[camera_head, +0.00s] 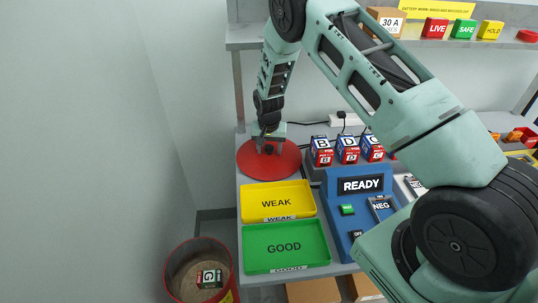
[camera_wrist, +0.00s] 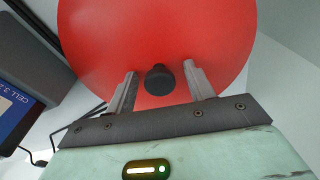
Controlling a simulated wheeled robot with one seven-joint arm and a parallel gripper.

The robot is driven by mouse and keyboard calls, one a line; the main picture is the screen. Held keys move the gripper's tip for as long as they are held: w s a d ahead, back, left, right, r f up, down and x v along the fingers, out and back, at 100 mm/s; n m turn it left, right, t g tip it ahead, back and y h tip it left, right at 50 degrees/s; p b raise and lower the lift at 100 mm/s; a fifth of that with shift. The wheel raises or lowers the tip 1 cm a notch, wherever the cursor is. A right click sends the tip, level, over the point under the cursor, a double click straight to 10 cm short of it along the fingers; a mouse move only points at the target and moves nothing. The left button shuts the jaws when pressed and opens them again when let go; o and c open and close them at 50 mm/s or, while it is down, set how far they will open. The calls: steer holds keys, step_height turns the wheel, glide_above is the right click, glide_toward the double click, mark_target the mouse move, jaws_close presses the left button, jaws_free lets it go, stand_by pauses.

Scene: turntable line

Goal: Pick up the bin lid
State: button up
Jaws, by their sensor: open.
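The bin lid (camera_head: 256,164) is a flat red disc lying on the bench at the back left, left of the batteries. My gripper (camera_head: 268,148) is over the lid, pointing down. In the wrist view my gripper (camera_wrist: 162,84) is open, with one finger on each side of the knob and a gap on both sides. The head view hides the knob behind my gripper.
A red bin (camera_head: 228,255) stands on the floor at left, open, with a battery inside. A yellow WEAK tray (camera_head: 303,207) and a green GOOD tray (camera_head: 322,242) lie in front of the lid. Several batteries (camera_head: 347,150) and a blue READY panel (camera_head: 335,217) stand to the right.

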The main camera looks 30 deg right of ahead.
steer(key=shift+f, duration=0.1)
steer(key=c, duration=1.1)
steer(key=shift+c, duration=0.2)
steer(key=shift+a, duration=0.1)
